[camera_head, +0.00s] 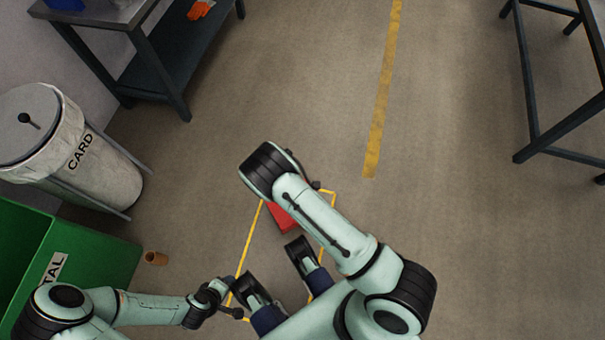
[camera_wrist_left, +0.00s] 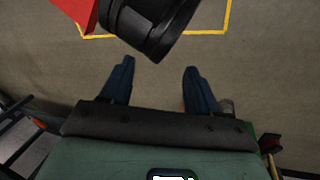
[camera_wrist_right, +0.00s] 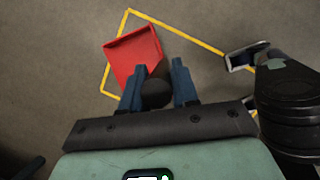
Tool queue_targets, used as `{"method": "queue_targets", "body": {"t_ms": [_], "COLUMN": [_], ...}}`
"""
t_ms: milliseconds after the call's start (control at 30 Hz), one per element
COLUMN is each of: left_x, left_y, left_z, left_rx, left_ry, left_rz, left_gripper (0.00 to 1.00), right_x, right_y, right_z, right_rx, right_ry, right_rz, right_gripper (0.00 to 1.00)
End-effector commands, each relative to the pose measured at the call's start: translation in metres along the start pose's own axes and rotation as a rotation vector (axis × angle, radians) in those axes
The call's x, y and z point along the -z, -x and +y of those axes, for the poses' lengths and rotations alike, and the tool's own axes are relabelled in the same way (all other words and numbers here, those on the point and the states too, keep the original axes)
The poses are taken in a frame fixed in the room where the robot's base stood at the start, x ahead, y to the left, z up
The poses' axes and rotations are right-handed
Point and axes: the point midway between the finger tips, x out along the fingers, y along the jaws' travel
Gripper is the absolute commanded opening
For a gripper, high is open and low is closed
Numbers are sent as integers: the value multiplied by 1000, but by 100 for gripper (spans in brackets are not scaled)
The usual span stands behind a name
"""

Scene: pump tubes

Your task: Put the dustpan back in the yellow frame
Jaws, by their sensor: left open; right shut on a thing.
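The red dustpan (camera_head: 283,217) shows partly under my right arm in the head view. In the right wrist view its red pan (camera_wrist_right: 135,55) lies beyond my right gripper (camera_wrist_right: 160,75), which is shut on it, with a dark rounded part between the fingers. The yellow frame (camera_head: 248,243) is a floor outline; in the right wrist view the pan overlaps its left line. I cannot tell whether the pan touches the floor. My left gripper (camera_wrist_left: 159,68) is open and empty, with a red corner of the dustpan (camera_wrist_left: 77,12) at top left in its view.
A green bin (camera_head: 100,258) and a white CARD bin (camera_head: 50,135) stand at the left. Dark tables stand at top left (camera_head: 150,50) and top right (camera_head: 530,90). The floor beyond my right arm is clear.

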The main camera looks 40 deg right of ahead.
Motion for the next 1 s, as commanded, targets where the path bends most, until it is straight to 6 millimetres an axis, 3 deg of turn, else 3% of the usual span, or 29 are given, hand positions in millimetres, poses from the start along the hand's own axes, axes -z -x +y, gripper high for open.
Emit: {"method": "queue_targets", "body": {"t_ms": [100,367,600,867,900,967,1000], "left_x": [13,23,42,44,44,44,44], "left_y": [-11,-16,-29,-28,-28,-28,-28], "left_z": [-4,-6,-11,-11,-11,-11,-11], "left_rx": [3,4,8,8,8,8,8], "left_ry": [3,5,9,9,9,9,9], "left_rz": [35,67,120,127,127,126,126], "left_gripper": [61,61,61,61,61,61,61], "right_x": [10,18,32,33,33,33,33], "right_y": [-25,-43,-75,-76,-76,-76,-76], "right_z": [1,2,3,4,3,3,3], "right_rx": [1,0,1,-1,-1,-1,-1], "right_ry": [0,1,1,1,1,1,1], "right_rz": [-1,-1,-1,1,1,1,1], "right_gripper": [0,0,0,0,32,52,55]}}
